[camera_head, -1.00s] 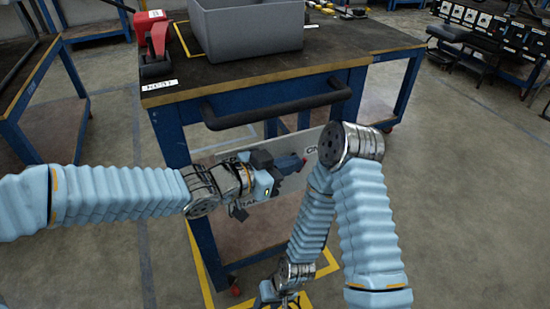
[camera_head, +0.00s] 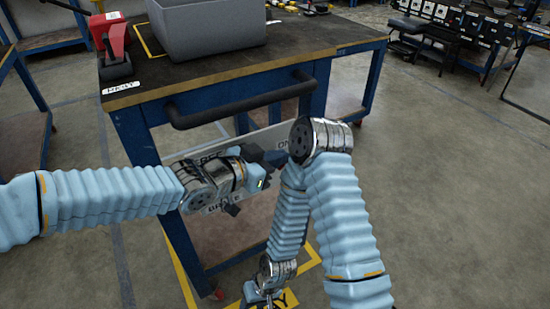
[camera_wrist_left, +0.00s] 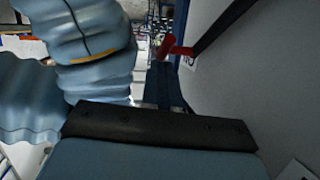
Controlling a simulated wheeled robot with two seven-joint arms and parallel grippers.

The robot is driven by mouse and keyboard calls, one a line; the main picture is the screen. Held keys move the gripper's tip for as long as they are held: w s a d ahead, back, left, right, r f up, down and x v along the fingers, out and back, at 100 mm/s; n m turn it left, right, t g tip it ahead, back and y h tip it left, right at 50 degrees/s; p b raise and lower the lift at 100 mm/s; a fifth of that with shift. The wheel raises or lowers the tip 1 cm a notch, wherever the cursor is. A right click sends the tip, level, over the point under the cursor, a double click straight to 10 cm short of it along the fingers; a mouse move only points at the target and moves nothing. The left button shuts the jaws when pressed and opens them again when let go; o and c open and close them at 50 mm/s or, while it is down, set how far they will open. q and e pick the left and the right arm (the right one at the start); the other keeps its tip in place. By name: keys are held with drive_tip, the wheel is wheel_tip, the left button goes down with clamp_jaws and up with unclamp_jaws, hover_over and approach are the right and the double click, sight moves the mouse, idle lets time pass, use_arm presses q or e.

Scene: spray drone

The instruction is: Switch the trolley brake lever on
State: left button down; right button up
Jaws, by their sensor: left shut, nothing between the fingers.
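The blue trolley (camera_head: 145,145) stands ahead with a black push handle (camera_head: 240,103). A grey plate (camera_head: 235,203) with lettering, including "ON" near its right end, sits below the handle. My left gripper (camera_head: 270,160) is shut in front of the plate, pointing right. A dark blue part lies at its tip; I cannot tell whether this is the brake lever. In the left wrist view a red piece (camera_wrist_left: 178,49) stands by a grey surface, apart from the gripper body; it may be the lever's end. My right gripper (camera_head: 266,301) is low, cut by the bottom edge, its jaws unclear.
A grey bin (camera_head: 205,30) and a red tool (camera_head: 112,40) stand on the trolley top. My right arm crosses in front of the plate's right end and hides part of it. Floor to the right is open. A rack (camera_head: 460,30) stands at the back right.

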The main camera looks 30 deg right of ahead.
use_arm(q)
drive_tip(key=shift+s+f, duration=0.15)
drive_tip(key=p+v, duration=0.5)
drive_tip(key=v, duration=0.8)
drive_tip(key=shift+a+r, duration=0.25)
drive_tip(key=shift+a, duration=0.15)
